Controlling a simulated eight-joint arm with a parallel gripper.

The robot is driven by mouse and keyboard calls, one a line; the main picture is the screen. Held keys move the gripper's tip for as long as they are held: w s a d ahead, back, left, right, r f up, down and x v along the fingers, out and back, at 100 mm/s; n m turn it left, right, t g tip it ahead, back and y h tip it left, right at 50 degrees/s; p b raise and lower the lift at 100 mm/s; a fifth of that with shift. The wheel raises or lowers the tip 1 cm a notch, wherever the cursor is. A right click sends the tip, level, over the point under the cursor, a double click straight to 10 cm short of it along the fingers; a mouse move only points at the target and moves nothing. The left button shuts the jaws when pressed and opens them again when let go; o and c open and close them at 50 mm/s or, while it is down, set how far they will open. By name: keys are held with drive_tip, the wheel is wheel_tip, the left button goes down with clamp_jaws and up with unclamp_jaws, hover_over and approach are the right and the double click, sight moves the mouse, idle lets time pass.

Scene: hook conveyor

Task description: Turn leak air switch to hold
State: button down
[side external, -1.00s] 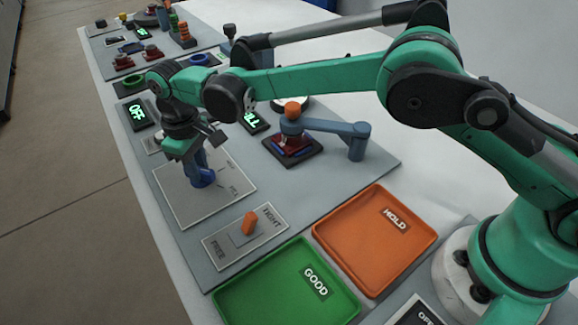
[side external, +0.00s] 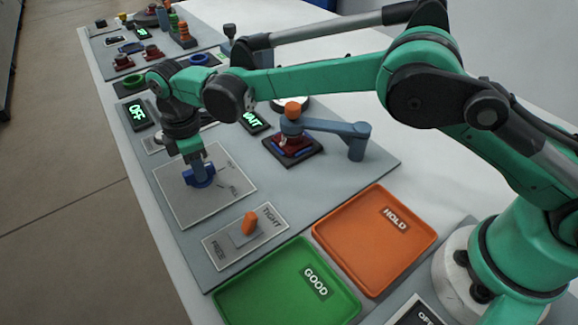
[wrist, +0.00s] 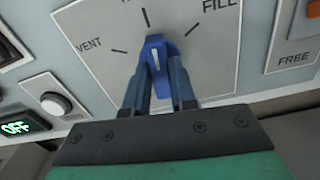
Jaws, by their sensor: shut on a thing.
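The leak air switch is a blue knob with a white pointer line (wrist: 153,56), set on a light grey panel (wrist: 92,22). In the wrist view, its pointer aims up, close to the middle tick between VENT and FILL. The middle label is cut off at the top edge. My gripper (wrist: 160,70) is shut on the knob, with a finger on each side of it. In the side view, my gripper (side external: 199,170) stands over the blue knob (side external: 200,181), whose pointer cannot be read there.
An orange FREE/TIGHT lever (side external: 250,223) is in front of the switch panel. A green GOOD tray (side external: 240,300) and an orange HOLD tray (side external: 345,253) lie nearer. A blue clamp arm (side external: 340,127) stands to the right.

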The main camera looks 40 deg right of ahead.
drive_tip(key=shift+n, duration=0.6)
drive_tip(key=c, duration=0.7)
unclamp_jaws()
drive_tip(key=shift+r, duration=2.85)
